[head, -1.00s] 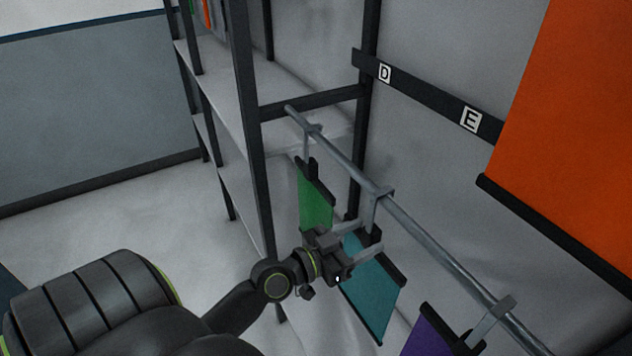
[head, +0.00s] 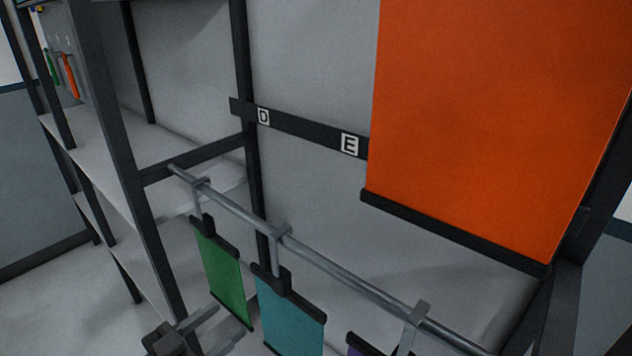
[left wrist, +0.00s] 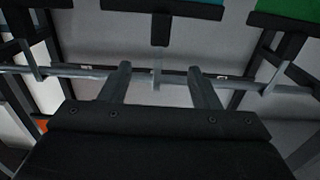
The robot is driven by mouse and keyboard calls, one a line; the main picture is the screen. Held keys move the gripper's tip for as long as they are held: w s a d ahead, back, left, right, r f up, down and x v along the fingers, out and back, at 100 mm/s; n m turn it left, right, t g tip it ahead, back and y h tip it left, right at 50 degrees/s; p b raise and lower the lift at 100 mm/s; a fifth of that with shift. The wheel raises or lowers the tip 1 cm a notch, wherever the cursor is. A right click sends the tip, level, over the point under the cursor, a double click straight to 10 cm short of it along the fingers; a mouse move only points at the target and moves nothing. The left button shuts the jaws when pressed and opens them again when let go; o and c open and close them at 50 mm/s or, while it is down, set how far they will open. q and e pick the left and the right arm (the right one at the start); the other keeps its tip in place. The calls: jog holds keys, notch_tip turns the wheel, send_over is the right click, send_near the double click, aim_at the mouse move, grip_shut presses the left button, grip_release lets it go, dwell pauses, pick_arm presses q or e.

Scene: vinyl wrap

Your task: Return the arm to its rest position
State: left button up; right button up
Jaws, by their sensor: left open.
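My left gripper (head: 228,324) is at the lower edge of the head view, open and empty, its fingers pointing right. In the picture it lies just below the green swatch (head: 222,278) and left of the teal swatch (head: 290,316). In the left wrist view its two fingers (left wrist: 160,78) are spread apart with nothing held between them. The rail (left wrist: 80,70) crosses beyond the fingertips, with the teal swatch (left wrist: 158,7) hanging at the top middle and the green one (left wrist: 292,8) at the top right. Most of the left arm is out of view. My right gripper is not in view.
A grey rail (head: 345,272) with hooks carries the hanging swatches; a purple one (head: 362,347) is partly cut off. An orange sheet (head: 490,120) hangs at right beside a strip marked D and E (head: 300,128). Shelving (head: 105,160) stands at left. Open floor shows lower left.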

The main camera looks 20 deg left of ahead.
pick_arm(q)
jog(key=w+a+f+n+g+y, duration=0.15)
jog(key=a+f, duration=0.25)
jog(key=f, duration=0.5)
jog(key=a+f+n+g+y, duration=0.1)
jog(key=a+f+y, duration=0.2)
jog(key=a+f, duration=0.35)
jog(key=s+a+f+n+g+y, duration=0.1)
jog(key=s+f+g, duration=0.15)
jog(key=f, duration=0.75)
jog(key=s+a+f+n+g+y, duration=0.1)
jog(key=s+f+g+y, duration=0.15)
jog(key=f, duration=0.85)
jog(key=s+d+f+g, duration=0.4)
jog(key=s+d+f, duration=0.1)
jog(key=s+f, duration=0.5)
jog(key=s+d+f+g+h, duration=0.1)
jog(key=s+d+f+g, duration=0.3)
jog(key=s+f, duration=0.7)
jog(key=s+d, duration=0.2)
jog(key=shift+s+d+f, duration=0.2)
jog(key=shift+s+f, duration=0.1)
